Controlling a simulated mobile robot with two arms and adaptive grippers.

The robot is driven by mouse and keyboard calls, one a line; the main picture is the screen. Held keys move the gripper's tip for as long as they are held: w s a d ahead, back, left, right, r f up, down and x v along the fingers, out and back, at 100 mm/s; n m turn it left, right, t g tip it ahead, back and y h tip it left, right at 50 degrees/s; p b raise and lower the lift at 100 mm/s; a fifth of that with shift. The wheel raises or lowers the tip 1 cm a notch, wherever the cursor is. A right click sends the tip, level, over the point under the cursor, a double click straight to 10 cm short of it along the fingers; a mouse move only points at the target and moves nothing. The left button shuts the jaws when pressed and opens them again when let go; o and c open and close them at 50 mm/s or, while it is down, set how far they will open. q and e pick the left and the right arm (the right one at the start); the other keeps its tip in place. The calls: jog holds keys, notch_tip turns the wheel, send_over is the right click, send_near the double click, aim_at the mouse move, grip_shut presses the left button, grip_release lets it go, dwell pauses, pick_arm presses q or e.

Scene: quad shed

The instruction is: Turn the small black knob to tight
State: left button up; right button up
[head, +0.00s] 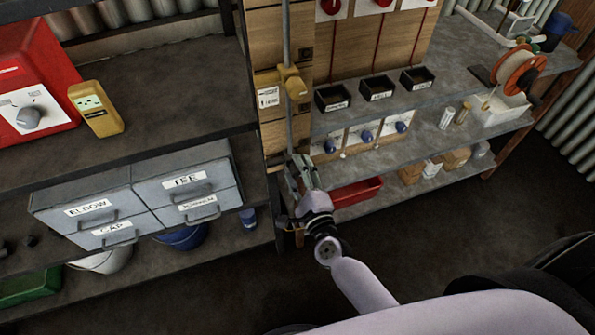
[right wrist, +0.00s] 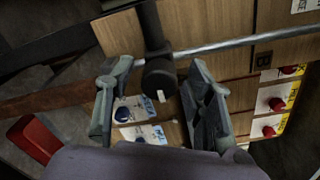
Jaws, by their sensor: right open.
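In the right wrist view a small black knob (right wrist: 160,78) with a white mark on its end sits at the pipe on the wooden board. My right gripper (head: 300,168) is open in front of the lower part of the pipe in the head view. In the right wrist view its two fingers stand on either side of the knob, with visible gaps, and nothing is gripped. I cannot tell from this view whether the fingertips reach as deep as the knob. In the head view the knob is hidden by the gripper. My left gripper is not in view.
A grey pipe (head: 286,40) runs down the board, with a yellow valve (head: 292,86) above the gripper. A red tray (head: 356,192) lies close to its right. Black bins (head: 378,88) and blue knobs (head: 366,136) are further right. Grey drawers (head: 187,183) stand left.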

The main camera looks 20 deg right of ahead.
jog(key=s, duration=1.2)
jog(key=shift+d+r, duration=0.2)
jog(key=s+f+n+g+y, duration=0.1)
jog(key=s+f+n+g, duration=0.3)
jog(key=f, duration=0.6)
jog(key=s+d+f+n+g, duration=0.1)
jog(key=s+f+n+g, duration=0.15)
jog(key=f+n, duration=0.6)
jog(key=s+f+n+g+y, duration=0.1)
jog(key=s+f+n+g, duration=0.15)
jog(key=f, duration=0.95)
jog(key=s+d+f+n+g+h, duration=0.1)
jog(key=s+d+f+n+g, duration=0.1)
jog(key=s, duration=0.5)
jog(key=s+d+f+n+g, duration=0.2)
jog(key=s+f+n+g, duration=0.1)
jog(key=s+f+n, duration=0.2)
jog(key=s+d+f+n+g+h, duration=0.1)
jog(key=s+d+f+n+g, duration=0.1)
jog(key=s+f, duration=0.4)
jog(key=s+d+n, duration=0.1)
jog(key=s, duration=0.2)
jog(key=shift+s+f+n+g+h, duration=0.3)
jog(key=shift+s+f, duration=0.1)
